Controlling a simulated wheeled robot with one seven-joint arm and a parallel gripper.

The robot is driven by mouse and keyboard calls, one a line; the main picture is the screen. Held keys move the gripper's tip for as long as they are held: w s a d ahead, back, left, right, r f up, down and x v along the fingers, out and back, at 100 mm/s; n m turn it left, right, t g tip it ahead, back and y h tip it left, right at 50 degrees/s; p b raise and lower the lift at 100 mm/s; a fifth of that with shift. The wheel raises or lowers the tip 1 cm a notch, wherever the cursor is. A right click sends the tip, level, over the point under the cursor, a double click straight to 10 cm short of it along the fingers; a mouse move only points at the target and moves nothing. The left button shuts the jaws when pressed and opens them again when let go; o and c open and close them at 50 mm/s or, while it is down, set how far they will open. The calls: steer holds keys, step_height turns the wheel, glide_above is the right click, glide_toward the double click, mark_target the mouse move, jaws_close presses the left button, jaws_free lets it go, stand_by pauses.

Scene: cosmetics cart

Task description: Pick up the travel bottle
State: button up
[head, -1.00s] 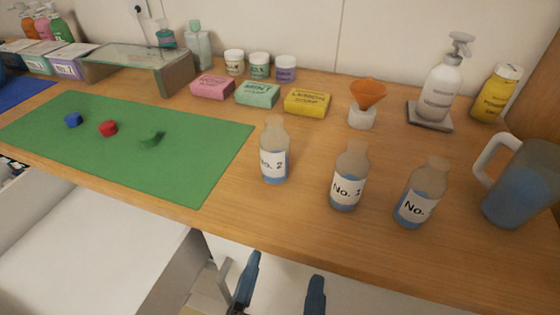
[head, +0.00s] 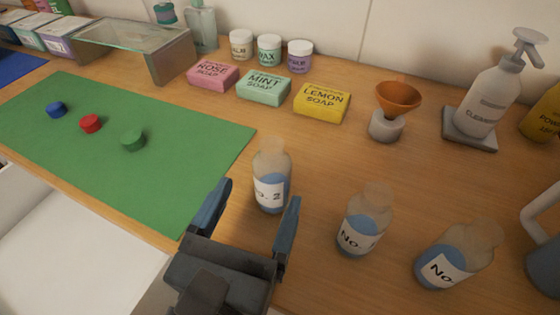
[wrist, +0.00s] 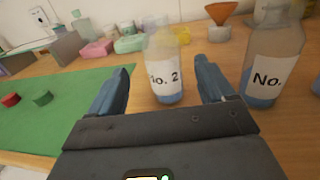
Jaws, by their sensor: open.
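Three clear travel bottles with blue liquid and white labels stand on the wooden cart top. The bottle labelled No. 2 (head: 271,178) is the leftmost, and it also shows in the wrist view (wrist: 164,68). My gripper (head: 256,202) is open, with its blue fingers on either side of the space just in front of the No. 2 bottle. In the wrist view the bottle appears between the fingertips, and no contact shows. The middle bottle (head: 364,220) and the right bottle (head: 460,254) have labels starting "No."; their numbers are hard to read.
A green mat (head: 150,185) with blue, red and green caps lies at left. Soap boxes (head: 263,87) and jars (head: 269,49) stand behind. An orange funnel (head: 398,98), a spray bottle (head: 490,95) and a jug (head: 543,240) are at right.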

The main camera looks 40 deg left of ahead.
mark_target(276, 164)
steer(key=x, duration=0.2)
steer(key=shift+w, duration=0.25)
steer(key=x, duration=0.5)
steer(key=shift+w+f, duration=0.15)
steer(key=shift+f, duration=0.15)
steer(key=c, duration=1.1)
